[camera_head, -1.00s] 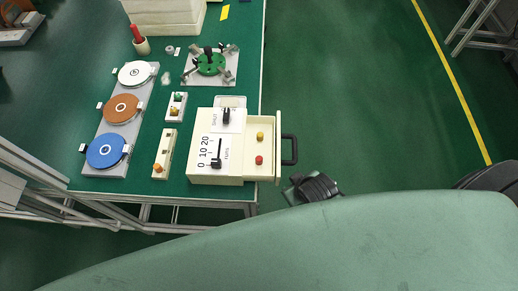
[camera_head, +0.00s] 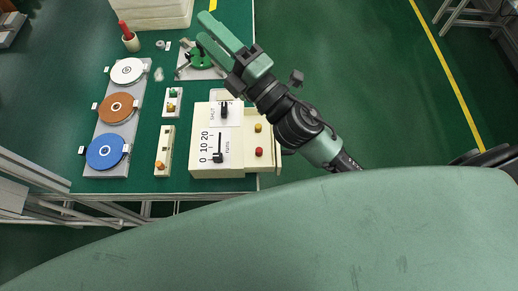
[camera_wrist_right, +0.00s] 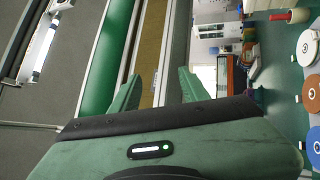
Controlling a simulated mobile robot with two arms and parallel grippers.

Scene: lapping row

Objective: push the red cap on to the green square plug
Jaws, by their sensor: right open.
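A small red cap (camera_head: 259,152) sits in the open drawer (camera_head: 253,167) of the cream box, below a yellow cap (camera_head: 258,128). A green plug (camera_head: 173,92) stands on the upper small white block (camera_head: 178,104), left of the box; its shape is too small to tell. My right gripper (camera_head: 203,28) is open and empty, above the far part of the table, well away from the cap and plug. Its open fingers also show in the right wrist view (camera_wrist_right: 157,88), with nothing between them. My left gripper is not in view.
The cream box (camera_head: 205,173) carries levers and a dial scale. A cream block (camera_head: 165,150) with an orange piece stands to its left, then a strip of white, brown and blue discs (camera_head: 105,151). A green round fixture (camera_head: 202,60) lies partly under my right gripper.

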